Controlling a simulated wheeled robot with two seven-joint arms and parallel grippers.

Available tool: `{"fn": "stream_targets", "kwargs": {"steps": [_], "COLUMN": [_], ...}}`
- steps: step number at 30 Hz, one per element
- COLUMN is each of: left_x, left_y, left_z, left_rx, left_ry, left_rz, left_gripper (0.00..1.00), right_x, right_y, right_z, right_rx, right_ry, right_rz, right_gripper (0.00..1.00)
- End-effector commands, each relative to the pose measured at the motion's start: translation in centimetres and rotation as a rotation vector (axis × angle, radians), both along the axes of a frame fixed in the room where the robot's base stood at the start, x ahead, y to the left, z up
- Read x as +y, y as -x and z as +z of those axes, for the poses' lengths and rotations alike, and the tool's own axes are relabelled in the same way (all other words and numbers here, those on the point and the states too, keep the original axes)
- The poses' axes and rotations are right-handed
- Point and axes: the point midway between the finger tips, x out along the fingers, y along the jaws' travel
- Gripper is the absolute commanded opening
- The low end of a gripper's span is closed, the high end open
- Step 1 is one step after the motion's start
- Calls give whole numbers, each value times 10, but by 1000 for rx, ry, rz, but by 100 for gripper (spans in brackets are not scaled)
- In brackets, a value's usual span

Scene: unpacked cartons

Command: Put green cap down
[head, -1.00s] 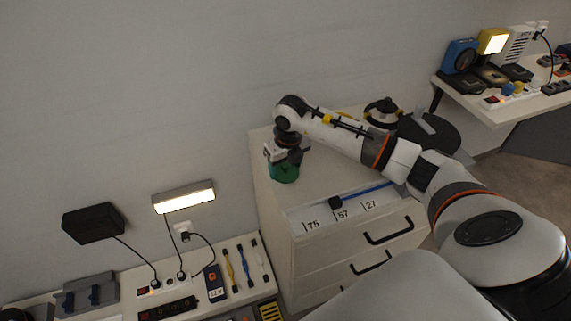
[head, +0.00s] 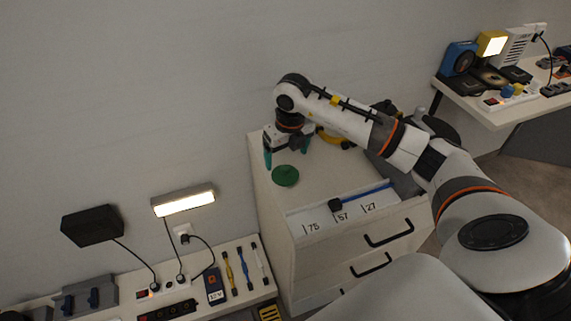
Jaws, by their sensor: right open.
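The green cap (head: 286,176), a round dark green disc, lies on the light cabinet top (head: 330,172) near its left edge. My right gripper (head: 285,157) is open and empty just above and behind the cap, apart from it. Its teal fingertips are spread, one at the left and one at the right. My left gripper is not in view.
A tray with a blue rod (head: 365,193) and number labels lies along the cabinet's front edge. A yellow curved item (head: 335,139) and dark items are behind my right arm. A bench with tools (head: 214,284) is at lower left, another table (head: 510,108) at upper right.

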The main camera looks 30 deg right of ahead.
Motion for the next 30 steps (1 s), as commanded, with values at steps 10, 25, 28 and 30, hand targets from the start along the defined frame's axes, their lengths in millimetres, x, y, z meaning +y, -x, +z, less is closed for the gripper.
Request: {"fn": "stream_targets", "kwargs": {"steps": [10,25,28,30], "left_x": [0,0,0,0], "left_y": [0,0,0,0], "left_z": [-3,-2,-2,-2], "left_rx": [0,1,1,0], "left_ry": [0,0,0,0], "left_rz": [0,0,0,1], "left_gripper": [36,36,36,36], "right_x": [1,1,1,1], "right_y": [6,8,8,8], "right_z": [55,61,61,60], "right_rx": [-2,1,1,1], "right_ry": [0,0,0,0], "right_rz": [1,1,1,1], "right_gripper": [87,87,87,87]}}
